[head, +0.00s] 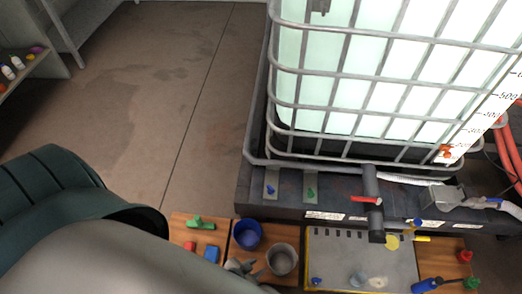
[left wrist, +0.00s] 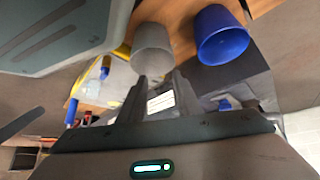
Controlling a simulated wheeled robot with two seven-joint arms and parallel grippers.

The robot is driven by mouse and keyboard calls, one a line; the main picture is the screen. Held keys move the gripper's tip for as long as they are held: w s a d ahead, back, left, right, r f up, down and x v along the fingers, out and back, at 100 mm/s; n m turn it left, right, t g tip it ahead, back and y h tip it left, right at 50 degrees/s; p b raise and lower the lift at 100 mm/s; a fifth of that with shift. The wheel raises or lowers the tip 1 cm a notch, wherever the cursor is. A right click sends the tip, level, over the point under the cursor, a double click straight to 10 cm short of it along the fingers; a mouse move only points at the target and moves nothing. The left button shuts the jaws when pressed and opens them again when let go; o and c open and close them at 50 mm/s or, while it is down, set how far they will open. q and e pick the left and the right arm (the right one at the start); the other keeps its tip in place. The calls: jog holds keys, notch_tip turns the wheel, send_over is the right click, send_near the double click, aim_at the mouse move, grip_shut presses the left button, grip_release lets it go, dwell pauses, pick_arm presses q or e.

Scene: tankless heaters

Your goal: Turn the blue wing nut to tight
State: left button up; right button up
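A small blue wing nut (head: 270,189) sits on a grey bracket on the dark pallet base below the tank, left of a similar green one (head: 310,192). A blue piece that looks like the same wing nut (left wrist: 224,104) shows in the left wrist view, right of the fingers and apart from them. My left gripper (head: 245,267) is low in the head view, beside the grey cup (head: 282,260). In the left wrist view its two fingers (left wrist: 160,78) stand apart with nothing between them. My right gripper is not in view.
A blue cup (head: 247,234) stands just behind my left gripper. A green piece (head: 201,222) and a blue block (head: 211,253) lie on the wooden top. A grey pipe with a red handle (head: 366,200) juts out from the tank (head: 345,100). The floor at left is clear.

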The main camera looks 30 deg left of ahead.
pick_arm(q)
jog(key=shift+a+r, duration=0.1)
jog(key=shift+a, duration=0.3)
jog(key=shift+w+d, duration=0.1)
